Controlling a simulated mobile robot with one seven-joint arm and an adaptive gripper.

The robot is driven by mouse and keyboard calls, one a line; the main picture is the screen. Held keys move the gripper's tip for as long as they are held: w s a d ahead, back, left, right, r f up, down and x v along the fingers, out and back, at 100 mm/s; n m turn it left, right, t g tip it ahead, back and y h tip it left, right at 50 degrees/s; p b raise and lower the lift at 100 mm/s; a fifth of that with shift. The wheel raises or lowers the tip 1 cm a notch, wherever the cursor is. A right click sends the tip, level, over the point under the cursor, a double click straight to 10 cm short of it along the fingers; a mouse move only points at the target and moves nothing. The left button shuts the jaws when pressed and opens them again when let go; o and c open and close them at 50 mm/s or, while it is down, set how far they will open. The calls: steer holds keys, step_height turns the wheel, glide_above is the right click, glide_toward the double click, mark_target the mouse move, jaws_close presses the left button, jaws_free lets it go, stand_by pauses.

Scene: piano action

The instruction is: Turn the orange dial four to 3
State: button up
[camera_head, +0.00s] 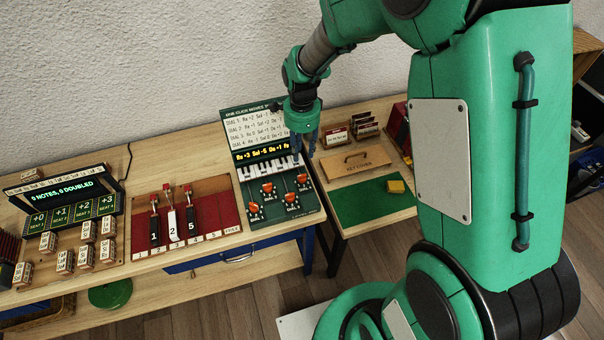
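A dark green dial panel (262,221) on the bench carries several orange dials, under a small piano keyboard (262,172). The far-right orange dial (303,178) appears to be dial four, but its label is too small to read surely. Another orange dial (291,197) sits in front and left of it. My gripper (304,154) points down over the right end of the keyboard, behind and above the far-right dial. Its two fingers look apart with nothing between them. The dial pointers' exact settings are too small to read.
A card listing dial moves (254,129) and a yellow-lit display (266,153) stand behind the keyboard. A red board with levers (215,213) is left.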

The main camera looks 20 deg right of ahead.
mark_target(302, 175)
step_height(302, 175, down, 13)
steer(key=shift+f+b, duration=0.1)
steer(key=shift+b, duration=0.8)
jaws_close()
